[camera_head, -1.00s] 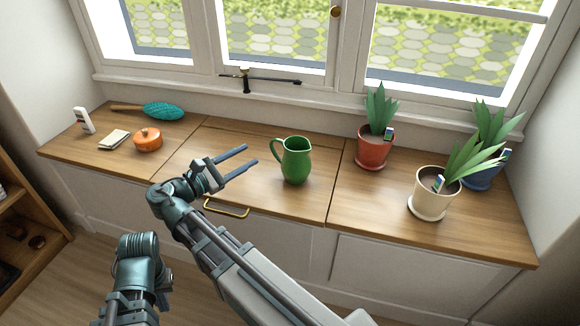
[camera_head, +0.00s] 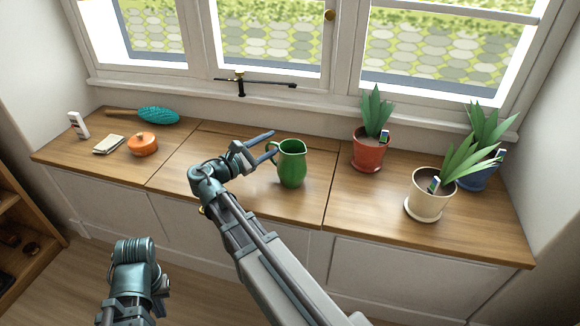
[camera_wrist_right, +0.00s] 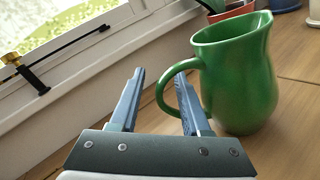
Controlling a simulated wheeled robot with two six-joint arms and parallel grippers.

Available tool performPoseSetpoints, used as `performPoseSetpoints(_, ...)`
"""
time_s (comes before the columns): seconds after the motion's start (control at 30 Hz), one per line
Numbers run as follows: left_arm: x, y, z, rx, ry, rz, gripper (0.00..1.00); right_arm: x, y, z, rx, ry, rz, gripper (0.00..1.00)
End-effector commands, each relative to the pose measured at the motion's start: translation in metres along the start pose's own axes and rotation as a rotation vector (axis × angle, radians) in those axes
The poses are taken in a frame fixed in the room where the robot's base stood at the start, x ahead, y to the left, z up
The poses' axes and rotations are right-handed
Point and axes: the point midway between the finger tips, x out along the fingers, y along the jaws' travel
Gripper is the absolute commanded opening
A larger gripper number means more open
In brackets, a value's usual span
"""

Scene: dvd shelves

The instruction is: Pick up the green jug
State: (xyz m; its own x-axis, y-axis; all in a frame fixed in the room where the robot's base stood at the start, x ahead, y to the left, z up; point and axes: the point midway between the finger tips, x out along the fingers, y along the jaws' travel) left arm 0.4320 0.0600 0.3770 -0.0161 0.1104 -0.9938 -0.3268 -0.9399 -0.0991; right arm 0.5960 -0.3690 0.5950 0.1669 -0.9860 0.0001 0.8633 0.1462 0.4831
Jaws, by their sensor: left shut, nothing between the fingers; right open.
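The green jug (camera_head: 292,165) stands upright on the wooden counter, its handle on the left side. My right gripper (camera_head: 274,144) is open at the jug's left, level with the handle. In the right wrist view, the jug (camera_wrist_right: 238,75) fills the right side. There, the right gripper (camera_wrist_right: 161,73) has one finger left of the handle and the other overlapping the handle's loop. The outer part of the handle shows in the gap between them. I cannot tell how deep the fingers reach. At lower left, part of my left arm shows, but its fingers do not.
A red pot (camera_head: 368,150) with a plant stands right of the jug, with a cream pot (camera_head: 424,205) and a blue pot (camera_head: 478,178) further right. The window wall is behind.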

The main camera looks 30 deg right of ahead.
Motion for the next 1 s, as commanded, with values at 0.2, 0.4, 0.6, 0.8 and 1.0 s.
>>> performPoseSetpoints(0.2,0.0,0.0,0.0,0.0,0.0,0.0,0.0,0.018,0.0,0.0,0.0,0.0,0.0,0.47)
performPoseSetpoints(0.4,0.0,0.0,0.0,0.0,0.0,0.0,0.0,0.018,0.0,0.0,0.0,0.0,0.0,0.47)
performPoseSetpoints(0.6,0.0,0.0,0.0,0.0,0.0,0.0,0.0,0.018,0.0,0.0,0.0,0.0,0.0,0.14)
performPoseSetpoints(0.8,0.0,0.0,0.0,0.0,0.0,0.0,0.0,0.018,0.0,0.0,0.0,0.0,0.0,0.0)
performPoseSetpoints(1.0,0.0,0.0,0.0,0.0,0.0,0.0,0.0,0.018,0.0,0.001,0.0,0.0,0.0,0.0)
